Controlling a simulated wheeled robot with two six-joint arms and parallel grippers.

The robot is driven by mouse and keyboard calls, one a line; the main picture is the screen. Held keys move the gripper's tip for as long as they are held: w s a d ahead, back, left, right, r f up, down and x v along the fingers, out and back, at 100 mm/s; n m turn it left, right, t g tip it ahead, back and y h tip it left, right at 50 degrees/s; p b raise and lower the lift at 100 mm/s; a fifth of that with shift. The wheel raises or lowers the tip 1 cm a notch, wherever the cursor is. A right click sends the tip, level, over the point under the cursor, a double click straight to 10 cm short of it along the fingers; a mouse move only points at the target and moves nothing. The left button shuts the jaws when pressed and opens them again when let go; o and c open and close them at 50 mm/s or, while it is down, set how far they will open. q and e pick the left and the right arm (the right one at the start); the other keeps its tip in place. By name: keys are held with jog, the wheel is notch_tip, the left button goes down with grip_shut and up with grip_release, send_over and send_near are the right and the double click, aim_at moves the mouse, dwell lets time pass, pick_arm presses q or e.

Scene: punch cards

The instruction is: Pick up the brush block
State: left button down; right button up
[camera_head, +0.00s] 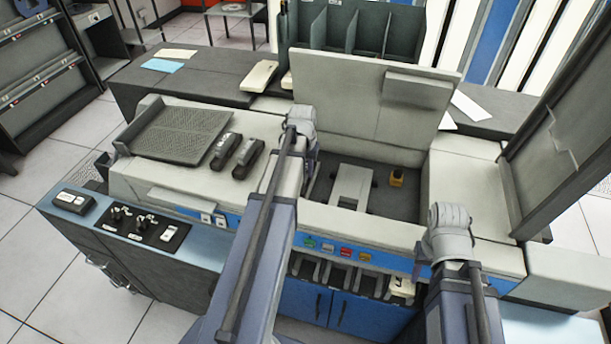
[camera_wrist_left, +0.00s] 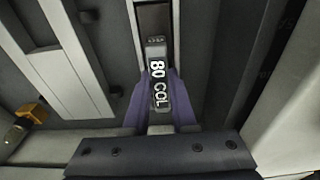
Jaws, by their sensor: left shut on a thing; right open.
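The brush block (camera_wrist_left: 157,85) is a grey block with white "80 COL" lettering, seen in the left wrist view. My left gripper (camera_wrist_left: 158,100) has its purple fingers shut on it, one on each side. The block is at a dark slot (camera_wrist_left: 153,22) inside the machine bay; I cannot tell whether it is lifted clear. In the head view my left gripper (camera_head: 310,168) reaches into the left end of the open bay, and my arm hides the block. My right gripper (camera_head: 423,272) is open in front of the machine, its fingertips mostly hidden behind the arm.
A light plate (camera_head: 352,187) and a yellow knob (camera_head: 396,178) are in the bay, right of my left gripper. The raised cover (camera_head: 365,100) stands behind it. Two black handles (camera_head: 240,155) lie left of my arm. A dark hinged panel (camera_head: 565,130) rises at right.

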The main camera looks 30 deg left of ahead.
aim_at(306, 169)
pick_arm(q)
jog(key=shift+r, duration=0.15)
notch_tip(306, 169, up, 10)
jog(key=p, duration=1)
